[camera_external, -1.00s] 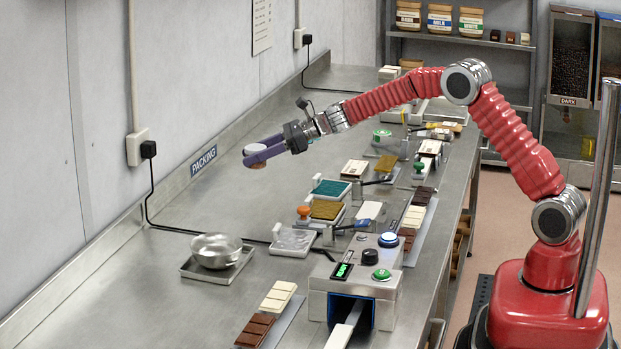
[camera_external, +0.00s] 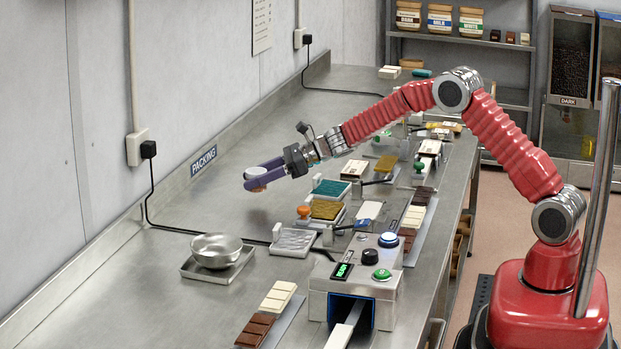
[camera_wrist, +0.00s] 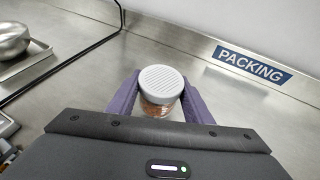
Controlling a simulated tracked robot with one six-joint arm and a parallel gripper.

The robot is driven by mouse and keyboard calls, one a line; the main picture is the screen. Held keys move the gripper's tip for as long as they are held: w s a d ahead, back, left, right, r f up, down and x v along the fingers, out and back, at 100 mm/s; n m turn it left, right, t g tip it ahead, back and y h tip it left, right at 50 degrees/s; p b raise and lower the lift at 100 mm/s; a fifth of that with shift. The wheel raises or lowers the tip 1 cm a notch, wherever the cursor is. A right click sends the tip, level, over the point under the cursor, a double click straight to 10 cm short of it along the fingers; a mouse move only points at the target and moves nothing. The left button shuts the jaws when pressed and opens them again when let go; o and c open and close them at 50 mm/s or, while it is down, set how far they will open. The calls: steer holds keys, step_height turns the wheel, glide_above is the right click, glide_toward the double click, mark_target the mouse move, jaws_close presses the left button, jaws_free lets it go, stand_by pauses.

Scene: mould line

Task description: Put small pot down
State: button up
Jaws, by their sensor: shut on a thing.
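The small pot (camera_wrist: 161,88) has a white ribbed lid and a clear body with brownish contents. My gripper (camera_wrist: 158,95) is shut on it, with one purple finger on each side. In the external view my gripper (camera_external: 258,175) holds the pot (camera_external: 256,172) over the steel bench (camera_external: 180,225), left of the stamp pads. The pot looks upright. The pot's base is hidden in the wrist view, and I see a gap of bench below it in the external view.
A metal bowl (camera_external: 217,249) stands on a small tray (camera_external: 195,271) at the front left. Colored pads (camera_external: 331,188) and a control box (camera_external: 355,280) are to the right. A PACKING sign (camera_external: 203,160) is on the back ledge.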

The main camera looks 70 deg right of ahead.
mark_target(255, 189)
steer(key=shift+f, duration=1.6)
steer(key=o, duration=1.1)
steer(key=shift+f, duration=0.1)
steer(key=shift+s+d+r, duration=0.25)
steer(key=shift+s+r, duration=0.1)
steer(key=shift+s, duration=0.15)
steer(key=v, duration=1)
steer(key=shift+s+d+r, duration=0.15)
steer(key=shift+s, duration=0.2)
